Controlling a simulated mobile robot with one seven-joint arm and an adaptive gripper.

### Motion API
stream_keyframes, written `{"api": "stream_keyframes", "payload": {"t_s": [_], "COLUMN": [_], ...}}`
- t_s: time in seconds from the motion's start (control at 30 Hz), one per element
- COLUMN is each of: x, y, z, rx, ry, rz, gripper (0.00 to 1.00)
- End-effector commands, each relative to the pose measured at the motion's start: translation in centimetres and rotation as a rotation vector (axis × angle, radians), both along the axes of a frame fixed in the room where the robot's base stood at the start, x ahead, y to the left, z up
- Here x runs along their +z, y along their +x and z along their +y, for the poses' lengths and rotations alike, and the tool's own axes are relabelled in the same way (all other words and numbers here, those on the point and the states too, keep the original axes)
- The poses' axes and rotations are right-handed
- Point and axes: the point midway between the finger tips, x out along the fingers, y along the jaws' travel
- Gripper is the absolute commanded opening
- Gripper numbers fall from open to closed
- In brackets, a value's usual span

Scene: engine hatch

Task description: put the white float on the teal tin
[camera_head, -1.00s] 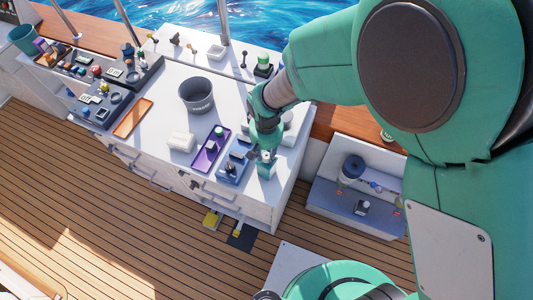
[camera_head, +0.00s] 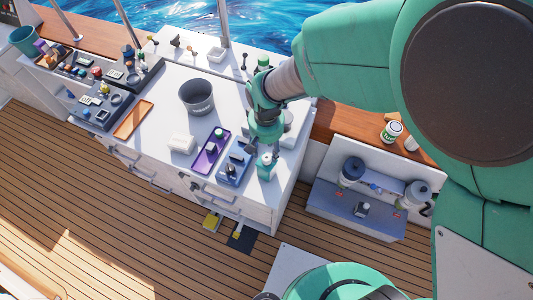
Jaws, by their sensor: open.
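The teal tin (camera_head: 265,171) stands near the right front corner of the white counter. A small pale thing shows at its top, partly behind my fingers; it may be the white float, but it is too small to be sure. My gripper (camera_head: 272,152) is open, pointing down just above the tin's top. I cannot tell whether the fingers touch anything.
A blue holder (camera_head: 233,170) with dark items is close left of the tin.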

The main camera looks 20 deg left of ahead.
Motion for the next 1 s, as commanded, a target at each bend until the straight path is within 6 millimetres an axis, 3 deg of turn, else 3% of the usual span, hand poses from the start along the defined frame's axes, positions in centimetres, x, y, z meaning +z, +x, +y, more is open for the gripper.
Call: {"api": "stream_keyframes", "payload": {"t_s": [0.2, 0.43, 1.0], "x": [3.8, 6.5, 7.4], "y": [0.0, 0.0, 0.0], "z": [0.1, 0.0, 0.0], "rx": [0.0, 0.0, 0.0], "ry": [0.002, 0.001, 0.0], "rz": [-0.001, -0.002, 0.0], "gripper": [0.46, 0.46, 0.46]}}
